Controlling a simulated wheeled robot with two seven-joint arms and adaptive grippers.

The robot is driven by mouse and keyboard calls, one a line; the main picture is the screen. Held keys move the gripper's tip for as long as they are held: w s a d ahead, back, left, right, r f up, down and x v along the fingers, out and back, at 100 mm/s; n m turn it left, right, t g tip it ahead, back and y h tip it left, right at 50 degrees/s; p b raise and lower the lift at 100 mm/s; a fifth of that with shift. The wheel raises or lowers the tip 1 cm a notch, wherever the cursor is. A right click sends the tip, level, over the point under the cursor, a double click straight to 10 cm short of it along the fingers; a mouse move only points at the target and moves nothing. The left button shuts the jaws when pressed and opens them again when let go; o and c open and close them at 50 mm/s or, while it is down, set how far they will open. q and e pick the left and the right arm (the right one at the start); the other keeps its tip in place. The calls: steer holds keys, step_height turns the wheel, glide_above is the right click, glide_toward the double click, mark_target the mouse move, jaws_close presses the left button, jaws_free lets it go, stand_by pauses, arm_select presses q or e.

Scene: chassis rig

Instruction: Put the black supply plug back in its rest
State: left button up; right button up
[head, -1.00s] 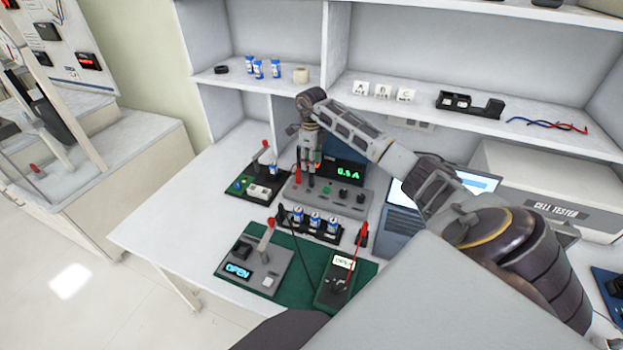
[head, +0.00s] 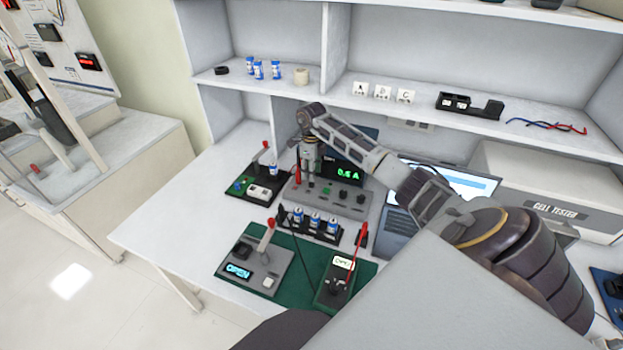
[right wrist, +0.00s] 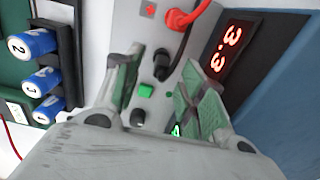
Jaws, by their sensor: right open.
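The black supply plug (right wrist: 163,68) shows in the right wrist view on the grey supply panel (right wrist: 150,25), with a black lead running up from it. My right gripper (right wrist: 162,72) is open, one finger on each side of the plug; I cannot tell whether either finger touches it. In the head view my right gripper (head: 310,168) points down over the supply (head: 325,200) and hides the plug. The red plug (right wrist: 184,18) sits beside it, with a red lead. I cannot make out which place is the rest. My left gripper is not in view.
The supply's display (right wrist: 226,48) stands behind the panel. A green button (right wrist: 146,90) and black knob (right wrist: 138,117) are near my fingers. A holder with blue cells (head: 315,225), a meter (head: 338,280) and a laptop (head: 405,222) stand close by. The table's left part is clear.

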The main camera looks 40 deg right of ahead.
steer(key=shift+f, duration=1.55)
steer(key=shift+d, duration=0.1)
steer(key=shift+w, duration=0.1)
jaws_close()
